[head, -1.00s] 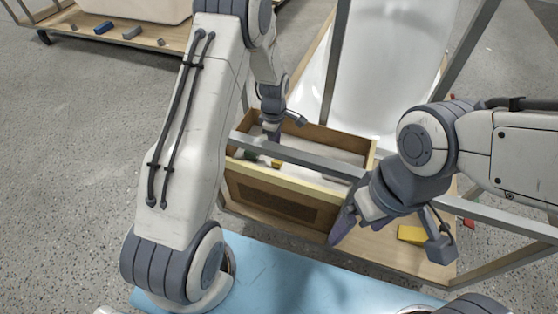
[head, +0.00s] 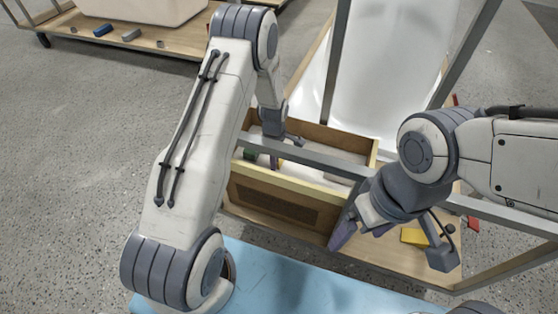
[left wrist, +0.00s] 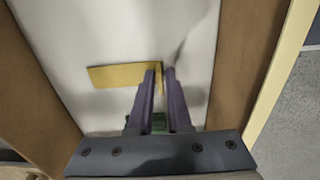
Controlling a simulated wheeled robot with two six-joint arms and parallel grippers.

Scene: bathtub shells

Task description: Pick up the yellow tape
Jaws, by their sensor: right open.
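A flat yellow piece, which looks like the yellow tape (left wrist: 115,76), lies over the white floor of a wooden box in the left wrist view. My left gripper (left wrist: 160,72) points down into the box, its purple fingertips at the right end of the tape. A narrow strip of yellow shows between them; whether they press on it is unclear. In the head view my left gripper (head: 273,160) is inside the box, and the tape there is hidden. My right gripper (head: 362,232) is open and empty in front of the box's right corner.
The wooden box (head: 275,182) has walls close around my left gripper. A grey metal bar (head: 300,158) crosses above it. A green object (head: 250,153) is in the box. Another yellow block (head: 413,236) lies on the wooden board at right. A white tub shell stands behind.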

